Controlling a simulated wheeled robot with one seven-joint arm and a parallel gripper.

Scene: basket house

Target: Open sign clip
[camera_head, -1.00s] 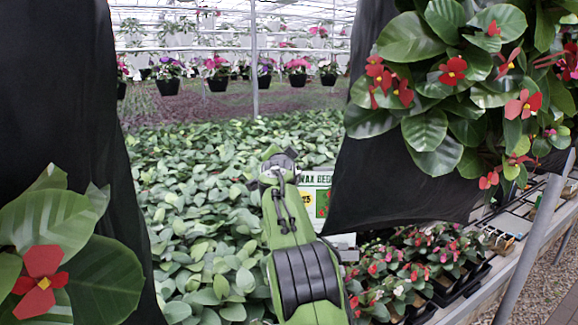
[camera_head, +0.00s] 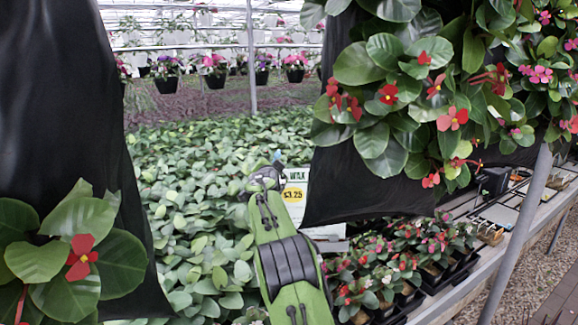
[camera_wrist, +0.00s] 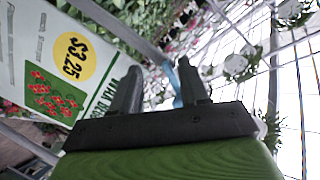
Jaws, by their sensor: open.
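The sign (camera_head: 297,202) is a white card with a green header and a yellow $3.25 patch. It stands just right of my gripper in the head view, and appears tilted at the left of the wrist view (camera_wrist: 62,58). A small blue piece, perhaps the sign clip (camera_wrist: 177,88), shows beside the right finger in the wrist view, partly hidden by it. Its blue tip shows above my gripper in the head view (camera_head: 277,156). My gripper (camera_head: 268,172) is open, its two dark fingers apart (camera_wrist: 156,72). I cannot tell whether a finger touches the blue piece.
Dense green plants (camera_head: 200,200) fill the bed behind my arm. Black hanging cloths (camera_head: 65,130) with red-flowered plants flank left and right. Potted flowers (camera_head: 400,265) stand on a metal-edged bench at right. A grey post (camera_head: 515,240) rises at the right.

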